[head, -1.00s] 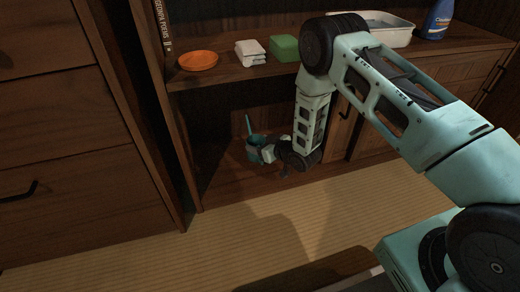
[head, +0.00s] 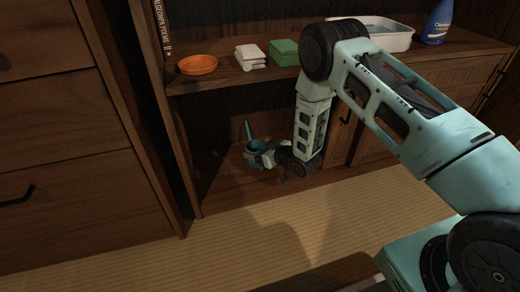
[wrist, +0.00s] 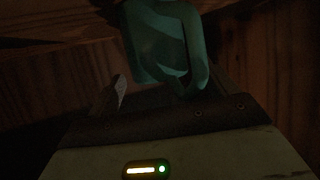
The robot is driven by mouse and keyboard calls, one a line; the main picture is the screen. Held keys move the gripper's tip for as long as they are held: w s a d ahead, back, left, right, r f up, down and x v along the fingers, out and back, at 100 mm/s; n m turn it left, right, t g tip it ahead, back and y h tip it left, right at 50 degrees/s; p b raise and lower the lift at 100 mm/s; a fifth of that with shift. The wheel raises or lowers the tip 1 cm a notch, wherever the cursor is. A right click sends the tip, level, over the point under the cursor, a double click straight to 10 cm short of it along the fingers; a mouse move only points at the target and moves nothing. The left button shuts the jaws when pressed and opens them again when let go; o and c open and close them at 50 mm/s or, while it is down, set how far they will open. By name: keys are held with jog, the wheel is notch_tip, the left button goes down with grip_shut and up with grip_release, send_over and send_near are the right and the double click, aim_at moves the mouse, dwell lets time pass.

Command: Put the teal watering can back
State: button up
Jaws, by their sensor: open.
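The teal watering can (head: 254,147) stands in the open lower compartment of the wooden cabinet, its thin spout pointing up to the left. In the wrist view the watering can (wrist: 158,42) is dark and close, just beyond the jaws, with a loop-shaped handle on its right side. My gripper (head: 264,159) is low in the compartment at the can's front right side and partly covers it. In the wrist view my gripper (wrist: 163,88) is open; its left finger shows, and the right one is hard to make out in the dark. Whether a finger touches the can I cannot tell.
The shelf above (head: 225,76) holds an orange dish (head: 197,65), folded white cloths (head: 251,57), a green block (head: 284,52), a pale basin (head: 390,39) and a blue bottle (head: 438,22). A drawer unit (head: 60,150) stands left. The tatami (head: 240,245) in front is clear.

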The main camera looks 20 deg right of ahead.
jog(key=p+v, duration=0.7)
jog(key=v, duration=0.4)
jog(key=a+r+g+h, duration=0.1)
jog(key=a+r+g, duration=0.3)
jog(key=a+r, duration=0.55)
jog(key=s+a+r+g+h, duration=0.1)
jog(key=s+a+r+g, duration=0.2)
jog(key=s+r, duration=0.55)
jog(key=s+r+n+g+h, duration=0.1)
jog(key=s+r, duration=0.3)
jog(key=s, duration=0.4)
jog(key=s+r+g+h, duration=0.1)
jog(key=s+r+g, duration=0.1)
jog(key=s+r, duration=0.3)
jog(key=s+d+r+n+g+h, duration=0.1)
jog(key=s+r, duration=0.4)
jog(key=s, duration=0.6)
jog(key=shift+n+g, duration=0.3)
jog(key=shift+g, duration=0.4)
jog(key=shift+d, duration=0.15)
